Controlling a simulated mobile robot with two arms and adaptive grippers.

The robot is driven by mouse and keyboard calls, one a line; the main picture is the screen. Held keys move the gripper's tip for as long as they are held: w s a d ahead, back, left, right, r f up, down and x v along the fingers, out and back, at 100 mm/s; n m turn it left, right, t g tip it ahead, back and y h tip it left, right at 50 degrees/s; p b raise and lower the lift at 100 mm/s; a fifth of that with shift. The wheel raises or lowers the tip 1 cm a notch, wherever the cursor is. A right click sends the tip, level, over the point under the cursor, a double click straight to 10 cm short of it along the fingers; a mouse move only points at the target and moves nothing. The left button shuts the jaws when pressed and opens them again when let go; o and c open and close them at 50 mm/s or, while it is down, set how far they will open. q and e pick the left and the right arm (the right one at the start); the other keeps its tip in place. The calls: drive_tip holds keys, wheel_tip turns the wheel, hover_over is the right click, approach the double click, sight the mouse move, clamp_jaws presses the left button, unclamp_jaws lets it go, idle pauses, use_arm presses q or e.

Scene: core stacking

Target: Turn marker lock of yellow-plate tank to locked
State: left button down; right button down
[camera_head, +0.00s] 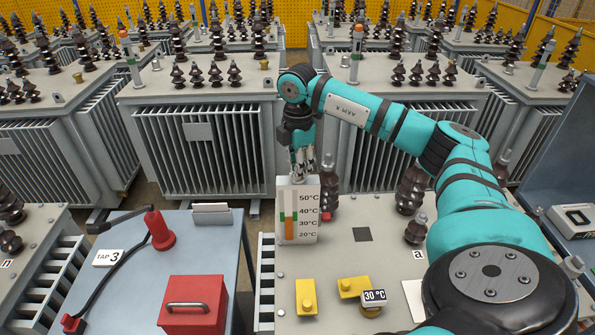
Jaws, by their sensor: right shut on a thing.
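A white temperature gauge (299,211) stands upright on the grey tank top (345,260) in front of me. It is marked 20 to 50 °C and has an orange column and a green marker near 40. My right gripper (303,170) points down at the gauge's top edge, shut on a small part there. The fingers and gauge hide that part, so I cannot make out the marker lock or its setting. My left gripper is not in view.
Dark insulators (411,190) stand right of the gauge, close to my right arm. A blue-grey table (215,245) at the left holds a red toolbox (193,305), a red plug (159,230) with cable and a "TAP 3" card (107,258). More grey transformers (205,140) fill the background.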

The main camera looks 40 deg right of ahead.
drive_tip(key=shift+m, duration=1.2)
drive_tip(key=shift+m+p, duration=0.4)
drive_tip(key=shift+p, duration=0.05)
drive_tip(key=shift+m, duration=1)
drive_tip(key=c, duration=1.2)
unclamp_jaws()
drive_tip(key=shift+c, duration=0.2)
